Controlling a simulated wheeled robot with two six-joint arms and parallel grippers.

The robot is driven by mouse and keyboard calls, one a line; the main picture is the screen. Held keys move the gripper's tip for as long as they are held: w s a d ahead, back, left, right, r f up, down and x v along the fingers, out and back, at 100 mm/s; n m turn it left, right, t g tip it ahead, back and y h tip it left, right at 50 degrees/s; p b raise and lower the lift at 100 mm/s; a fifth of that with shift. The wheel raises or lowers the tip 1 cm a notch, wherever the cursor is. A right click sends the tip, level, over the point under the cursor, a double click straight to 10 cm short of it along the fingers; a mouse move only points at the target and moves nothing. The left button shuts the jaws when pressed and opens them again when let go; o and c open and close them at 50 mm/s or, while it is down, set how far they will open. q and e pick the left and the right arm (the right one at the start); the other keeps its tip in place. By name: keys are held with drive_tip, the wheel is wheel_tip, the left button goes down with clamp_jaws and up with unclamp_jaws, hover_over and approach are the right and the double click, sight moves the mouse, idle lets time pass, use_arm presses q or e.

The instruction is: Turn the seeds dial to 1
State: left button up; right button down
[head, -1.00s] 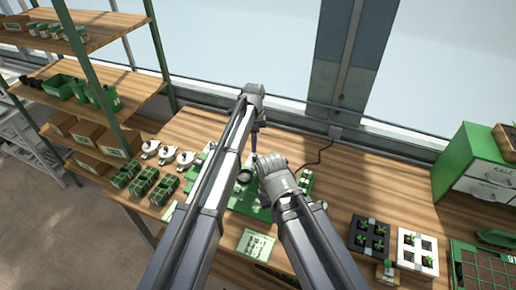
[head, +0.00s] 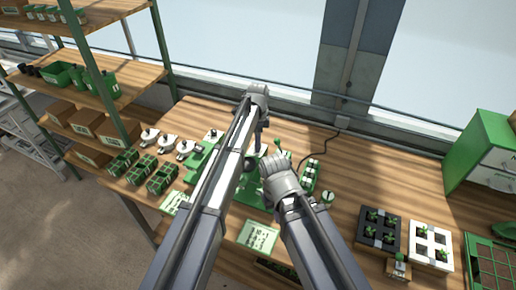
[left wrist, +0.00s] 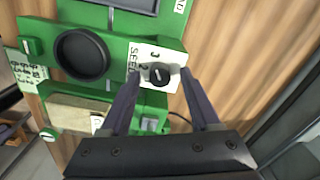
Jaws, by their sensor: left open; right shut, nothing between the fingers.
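The seeds dial (left wrist: 158,75) is a small black knob on a white plate (left wrist: 148,55) with "SEEDS" lettering and digits, of which a 3 and apparently a 2 show. I cannot tell which digit its pale mark points at. My left gripper (left wrist: 161,82) is open, with its fingers on either side of the dial; contact is not clear. In the head view the left gripper (head: 258,143) points down at the green seeder (head: 250,192), and the dial is not clear there. My right gripper (head: 267,162) is shut and empty, close beside it above the seeder.
A black round opening (left wrist: 82,55) sits beside the dial plate. A printed card (head: 259,235) lies before the seeder. Black (head: 378,229) and white (head: 431,246) seedling trays stand to the right. Green baskets (head: 162,178) stand to the left.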

use_arm(q)
drive_tip(key=shift+f, duration=0.25)
clamp_jaws()
idle(0.4)
